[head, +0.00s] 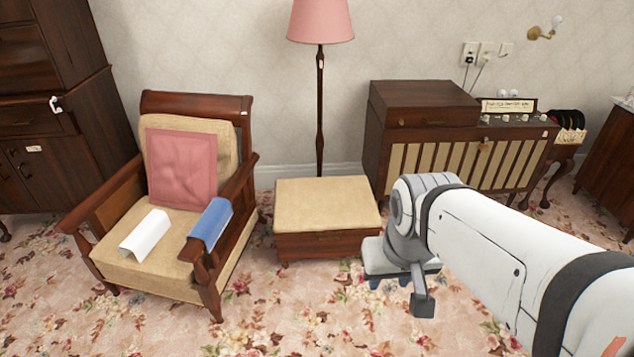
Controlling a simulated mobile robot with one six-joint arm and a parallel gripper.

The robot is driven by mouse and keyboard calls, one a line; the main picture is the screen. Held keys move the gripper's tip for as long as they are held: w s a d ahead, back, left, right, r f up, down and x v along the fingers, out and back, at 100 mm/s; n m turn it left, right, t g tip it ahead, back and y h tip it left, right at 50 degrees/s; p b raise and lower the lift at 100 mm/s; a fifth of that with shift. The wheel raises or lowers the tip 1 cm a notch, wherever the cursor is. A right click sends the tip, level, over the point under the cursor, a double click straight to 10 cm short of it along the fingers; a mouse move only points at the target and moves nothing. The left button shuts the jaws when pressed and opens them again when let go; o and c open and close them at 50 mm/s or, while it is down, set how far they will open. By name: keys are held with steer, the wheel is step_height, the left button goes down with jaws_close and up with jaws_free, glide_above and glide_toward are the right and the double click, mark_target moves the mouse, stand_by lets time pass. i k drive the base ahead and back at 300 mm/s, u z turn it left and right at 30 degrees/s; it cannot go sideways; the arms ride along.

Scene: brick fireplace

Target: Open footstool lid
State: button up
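The footstool (327,205) stands on the carpet in the middle of the head view. It has a beige padded lid and a dark wooden body, and the lid lies flat and closed on it. My gripper (389,283) is at the right front corner of the footstool in the picture, pointing down. Its two bluish fingertips show apart, with nothing seen between them. My white arm comes in from the right. I cannot tell whether the gripper touches the footstool; part of the footstool's right front corner is hidden behind it.
A wooden armchair (130,262) with a pink cushion and white and blue cloths stands left of the footstool. A floor lamp (320,110) stands behind it. A wooden radio cabinet (415,105) stands behind right. Floral carpet (300,310) in front is clear.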

mark_target(338, 205)
steer(key=i, duration=1.25)
steer(key=z, duration=0.5)
